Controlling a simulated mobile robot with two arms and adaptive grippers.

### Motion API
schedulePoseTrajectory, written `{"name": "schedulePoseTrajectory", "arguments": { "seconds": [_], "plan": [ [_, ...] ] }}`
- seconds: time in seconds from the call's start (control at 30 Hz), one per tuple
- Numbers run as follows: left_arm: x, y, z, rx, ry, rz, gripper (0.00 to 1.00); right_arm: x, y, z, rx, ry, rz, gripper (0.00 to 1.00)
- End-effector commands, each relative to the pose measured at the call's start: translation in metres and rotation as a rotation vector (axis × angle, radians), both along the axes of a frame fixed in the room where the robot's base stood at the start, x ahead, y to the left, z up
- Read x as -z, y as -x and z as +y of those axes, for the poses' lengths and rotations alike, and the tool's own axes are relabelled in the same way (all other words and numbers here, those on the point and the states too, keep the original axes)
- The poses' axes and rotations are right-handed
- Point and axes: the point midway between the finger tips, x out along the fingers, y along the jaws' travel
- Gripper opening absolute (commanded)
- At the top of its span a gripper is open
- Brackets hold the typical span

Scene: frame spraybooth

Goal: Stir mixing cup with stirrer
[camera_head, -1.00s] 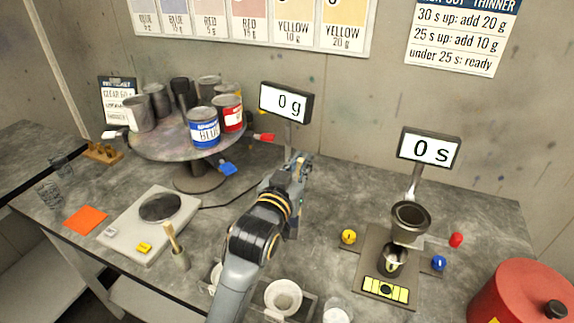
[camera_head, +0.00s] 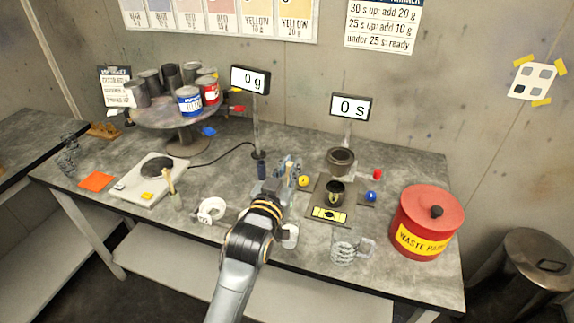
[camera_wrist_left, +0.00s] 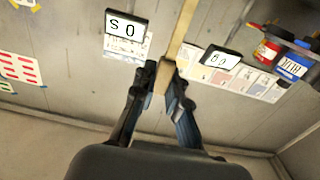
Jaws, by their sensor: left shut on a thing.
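My left gripper (camera_head: 287,172) is over the middle of the bench, left of the timer stand. In the left wrist view its fingers (camera_wrist_left: 166,72) are shut on a flat, pale wooden stick, which looks like the stirrer (camera_wrist_left: 182,32). The stick runs up out of the frame, and its far end is not seen. In the head view I cannot make it out clearly. A dark metal cup (camera_head: 335,193) stands under a funnel-like cup (camera_head: 341,160), right of the gripper. I cannot tell whether it is the mixing cup. My right gripper is not in view.
A red waste can (camera_head: 428,212) stands at the right, with clear cups (camera_head: 348,250) near the front edge. A scale (camera_head: 150,188) and a small pot with a wooden-handled tool (camera_head: 171,185) are at the left. A turntable of paint cans (camera_head: 178,118) is behind.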

Motion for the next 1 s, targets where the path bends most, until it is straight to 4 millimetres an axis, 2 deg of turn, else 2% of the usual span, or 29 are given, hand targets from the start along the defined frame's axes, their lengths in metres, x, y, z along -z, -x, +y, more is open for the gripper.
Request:
{"name": "schedulePoseTrajectory", "arguments": {
  "seconds": [0.03,0.3,0.47,1.0],
  "plan": [
    [0.009,0.000,0.000,0.000,0.000,0.000,0.00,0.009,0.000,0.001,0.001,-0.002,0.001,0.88],
    [0.029,0.000,0.000,0.000,0.000,-0.001,0.00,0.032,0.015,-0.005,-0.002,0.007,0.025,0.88],
    [0.040,0.000,0.000,-0.001,0.000,0.000,0.00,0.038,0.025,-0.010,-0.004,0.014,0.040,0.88],
    [0.084,0.000,0.001,-0.001,0.000,0.001,0.00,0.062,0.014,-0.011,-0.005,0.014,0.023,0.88]
  ]
}}
